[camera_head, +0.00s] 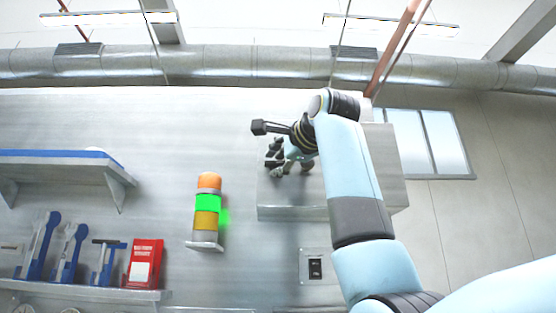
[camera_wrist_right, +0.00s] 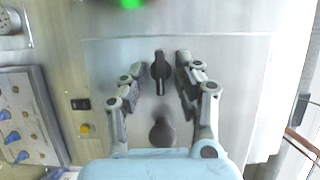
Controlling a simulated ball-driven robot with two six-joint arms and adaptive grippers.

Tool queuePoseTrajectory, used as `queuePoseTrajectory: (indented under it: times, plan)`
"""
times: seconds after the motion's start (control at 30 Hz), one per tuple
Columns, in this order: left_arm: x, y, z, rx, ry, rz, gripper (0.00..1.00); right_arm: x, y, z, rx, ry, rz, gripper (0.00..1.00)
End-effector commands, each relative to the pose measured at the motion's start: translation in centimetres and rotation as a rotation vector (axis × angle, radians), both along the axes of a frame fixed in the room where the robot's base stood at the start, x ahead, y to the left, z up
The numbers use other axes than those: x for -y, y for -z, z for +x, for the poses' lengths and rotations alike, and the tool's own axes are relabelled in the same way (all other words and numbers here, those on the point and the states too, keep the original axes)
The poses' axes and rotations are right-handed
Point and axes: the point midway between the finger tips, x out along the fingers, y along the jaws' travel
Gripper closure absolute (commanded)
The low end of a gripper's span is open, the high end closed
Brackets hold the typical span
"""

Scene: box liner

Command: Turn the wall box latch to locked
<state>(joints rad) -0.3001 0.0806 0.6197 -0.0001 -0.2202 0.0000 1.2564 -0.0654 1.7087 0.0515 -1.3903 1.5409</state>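The wall box (camera_head: 290,212) is a grey metal box on the wall in the head view. Its flat front (camera_wrist_right: 240,75) fills the middle of the right wrist view. The latch (camera_wrist_right: 160,66) is a small black handle on that front, its long side running up and down in the wrist picture. My right gripper (camera_head: 273,155) is at the box front; in the wrist view its fingers (camera_wrist_right: 162,72) are spread, one on each side of the latch, with gaps visible. My arm and gripper hide the latch in the head view. My left gripper is not in view.
A dark rounded shape (camera_wrist_right: 162,131) lies nearer the palm; I cannot tell whether it is a knob or a shadow. A signal light (camera_head: 208,205), lit green, stands left of the box. A switch plate (camera_head: 315,267) is below. A tool shelf (camera_head: 90,290) is lower left.

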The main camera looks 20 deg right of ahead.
Motion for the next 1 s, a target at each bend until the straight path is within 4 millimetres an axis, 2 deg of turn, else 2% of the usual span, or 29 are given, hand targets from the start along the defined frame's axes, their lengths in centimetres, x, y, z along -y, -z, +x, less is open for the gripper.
queuePoseTrajectory:
  times: [0.1, 0.37, 0.73, 1.0]
  plan:
    - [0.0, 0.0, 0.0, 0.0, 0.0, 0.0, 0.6, 0.0, 0.0, 0.0, 0.0, 0.0, 0.0, 0.67]
    - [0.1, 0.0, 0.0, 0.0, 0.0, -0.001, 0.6, 0.0, 0.0, 0.0, 0.0, 0.0, 0.0, 1.0]
    - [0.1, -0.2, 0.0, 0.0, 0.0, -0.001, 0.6, 0.0, 0.0, 0.0, -0.005, 0.0, -0.015, 1.0]
    - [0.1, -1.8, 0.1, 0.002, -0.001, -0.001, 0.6, 0.0, -0.4, 0.0, -0.039, 0.0, -0.126, 1.0]
